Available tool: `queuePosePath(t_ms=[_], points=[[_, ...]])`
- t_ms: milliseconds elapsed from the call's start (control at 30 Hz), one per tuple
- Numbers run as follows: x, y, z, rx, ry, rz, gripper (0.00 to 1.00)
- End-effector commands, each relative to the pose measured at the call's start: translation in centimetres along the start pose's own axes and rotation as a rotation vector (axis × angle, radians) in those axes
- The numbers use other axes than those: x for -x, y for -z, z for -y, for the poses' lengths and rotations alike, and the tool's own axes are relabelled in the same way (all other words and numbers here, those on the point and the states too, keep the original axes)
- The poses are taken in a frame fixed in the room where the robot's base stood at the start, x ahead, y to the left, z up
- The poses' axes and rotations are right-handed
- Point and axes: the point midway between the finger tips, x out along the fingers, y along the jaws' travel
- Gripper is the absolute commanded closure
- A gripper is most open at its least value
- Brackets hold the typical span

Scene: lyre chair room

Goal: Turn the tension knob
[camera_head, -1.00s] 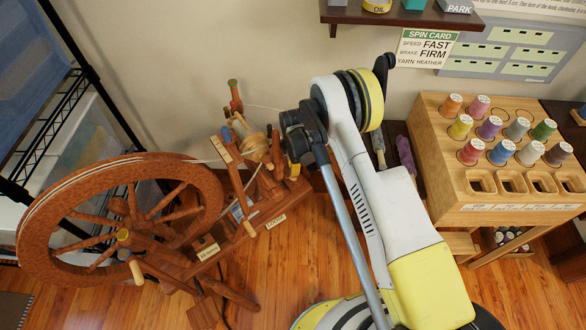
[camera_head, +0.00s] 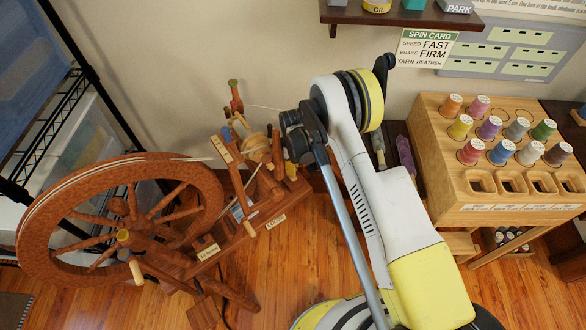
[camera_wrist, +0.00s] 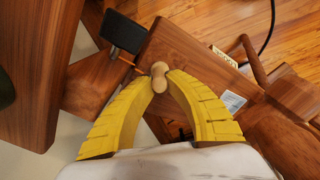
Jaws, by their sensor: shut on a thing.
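The spinning wheel's large reddish-brown wheel (camera_head: 118,165) stands at the left in the head view, with its bobbin and small wooden parts (camera_head: 258,147) on the wooden base to its right. In the wrist view my gripper (camera_wrist: 159,78) has its two yellow fingers closed around a small light wooden knob (camera_wrist: 158,76). The rounded end of the knob shows between the fingertips, above a brown wooden block (camera_wrist: 185,50). In the head view my arm covers most of the gripper, and I cannot make out the held knob there.
A wooden rack (camera_head: 440,150) with several colored thread spools stands at the right. A spin card (camera_head: 427,48) hangs on the wall below a dark shelf (camera_head: 400,14). A black wire shelf (camera_head: 45,130) stands at the far left. Wooden floor (camera_head: 290,270) shows in front.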

Motion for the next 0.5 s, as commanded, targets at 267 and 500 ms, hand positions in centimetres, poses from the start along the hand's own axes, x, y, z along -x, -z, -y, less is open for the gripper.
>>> queuePosePath(t_ms=[267,500], points=[[0.00,0.07,0.00,-0.001,0.000,-0.001,1.00],[0.00,0.06,0.00,-0.001,0.000,-0.001,0.59]])
